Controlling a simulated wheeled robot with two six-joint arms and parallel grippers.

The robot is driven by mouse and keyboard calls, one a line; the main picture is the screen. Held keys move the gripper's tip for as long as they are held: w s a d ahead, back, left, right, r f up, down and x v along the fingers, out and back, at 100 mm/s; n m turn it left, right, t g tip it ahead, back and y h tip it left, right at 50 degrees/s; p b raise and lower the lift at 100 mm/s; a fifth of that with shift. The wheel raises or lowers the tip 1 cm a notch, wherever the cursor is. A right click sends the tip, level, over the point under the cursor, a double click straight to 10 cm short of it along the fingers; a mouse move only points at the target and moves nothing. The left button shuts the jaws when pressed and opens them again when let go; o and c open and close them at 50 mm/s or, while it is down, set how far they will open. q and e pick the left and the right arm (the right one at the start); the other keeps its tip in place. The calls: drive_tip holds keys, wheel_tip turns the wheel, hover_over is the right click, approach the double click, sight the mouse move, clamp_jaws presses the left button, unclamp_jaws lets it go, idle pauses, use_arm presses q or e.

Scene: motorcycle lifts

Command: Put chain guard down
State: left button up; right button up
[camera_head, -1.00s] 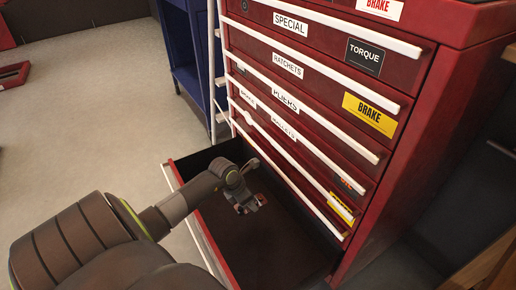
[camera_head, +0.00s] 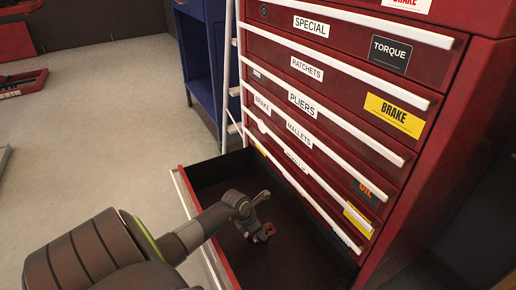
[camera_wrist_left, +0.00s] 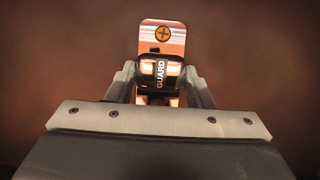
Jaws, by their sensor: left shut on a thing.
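The chain guard (camera_wrist_left: 162,38) is a small copper-orange piece with a dark round cross-marked spot and a dark band reading "GUARD" in the left wrist view. My left gripper (camera_wrist_left: 160,84) is shut on it, one finger on each side. In the head view my left gripper (camera_head: 262,234) reaches down into the open bottom drawer (camera_head: 215,262) of the red tool chest, and the guard (camera_head: 268,229) shows as a small reddish piece at its tip. I cannot tell whether the guard touches the drawer floor. My right gripper is not in view.
The red tool chest (camera_head: 405,152) has several shut drawers with white handles and labels above the open one. The open drawer's dark floor (camera_head: 305,262) looks clear. A blue cabinet (camera_head: 203,60) stands behind on the left. Grey floor (camera_head: 110,140) lies open at left.

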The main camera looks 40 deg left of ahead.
use_arm(q)
drive_tip(key=o, duration=0.6)
drive_tip(key=shift+f, duration=0.15)
drive_tip(key=o, duration=0.5)
drive_tip(key=shift+c, duration=0.2)
